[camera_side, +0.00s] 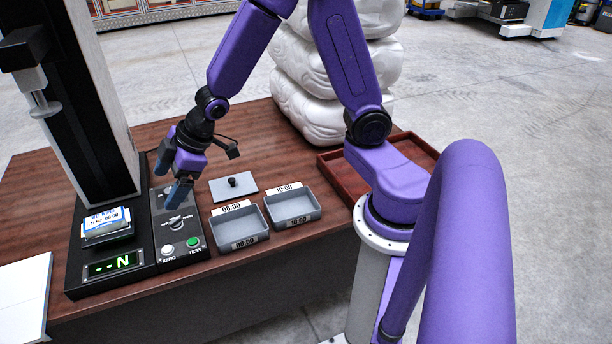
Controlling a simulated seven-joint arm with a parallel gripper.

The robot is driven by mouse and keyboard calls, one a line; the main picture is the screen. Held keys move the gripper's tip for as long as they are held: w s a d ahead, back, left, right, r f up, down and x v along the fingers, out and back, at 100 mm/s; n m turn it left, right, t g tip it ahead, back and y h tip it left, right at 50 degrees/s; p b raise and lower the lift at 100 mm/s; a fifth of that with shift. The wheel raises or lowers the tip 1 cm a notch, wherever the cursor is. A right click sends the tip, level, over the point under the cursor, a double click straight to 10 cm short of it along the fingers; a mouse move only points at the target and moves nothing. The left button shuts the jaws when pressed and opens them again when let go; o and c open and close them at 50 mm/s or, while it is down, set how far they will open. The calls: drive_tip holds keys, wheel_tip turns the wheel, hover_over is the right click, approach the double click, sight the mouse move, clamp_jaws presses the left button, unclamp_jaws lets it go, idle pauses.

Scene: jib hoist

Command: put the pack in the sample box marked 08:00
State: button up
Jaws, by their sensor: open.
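The pack (106,221), blue and white with printing on top, lies on the black platform of the test machine at the left. My gripper (177,184) is open and empty. It hangs fingers down over the machine's control panel, right of the pack and left of the 08:00 box, apart from both.
A second grey box marked 10:00 (292,206) stands right beside the first. A grey lid with a black knob (233,187) lies behind them. The control panel (178,222) has a dial and buttons; the display (113,263) glows green. The machine's column (95,120) rises behind the pack. A brown tray (334,178) stands right.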

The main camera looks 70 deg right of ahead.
drive_tip(key=s+d+r+g+h, duration=0.1)
drive_tip(key=s+g, duration=0.1)
drive_tip(key=s, duration=0.7)
drive_tip(key=s+d+r+n+g+h, duration=0.1)
drive_tip(key=s+d+r+g, duration=0.1)
drive_tip(key=s, duration=0.7)
drive_tip(key=s+d+r+g+h, duration=0.1)
drive_tip(key=s+d+r, duration=0.1)
drive_tip(key=s, duration=0.7)
drive_tip(key=shift+s+d+n+g, duration=0.15)
drive_tip(key=shift+s+n+g, duration=0.15)
drive_tip(key=shift+n+g, duration=0.1)
drive_tip(key=w+a+y, duration=0.1)
drive_tip(key=w+a, duration=0.8)
drive_tip(key=w, duration=0.4)
drive_tip(key=m+t+y, duration=0.2)
drive_tip(key=m+t, duration=0.1)
hover_over(104, 219)
drive_tip(key=s+d, duration=0.4)
wheel_tip(104, 219, down, 9)
drive_tip(key=shift+w+x, duration=0.15)
drive_tip(key=shift+x, duration=2.8)
drive_tip(key=shift+w+x, duration=0.15)
drive_tip(key=shift+x, duration=2.85)
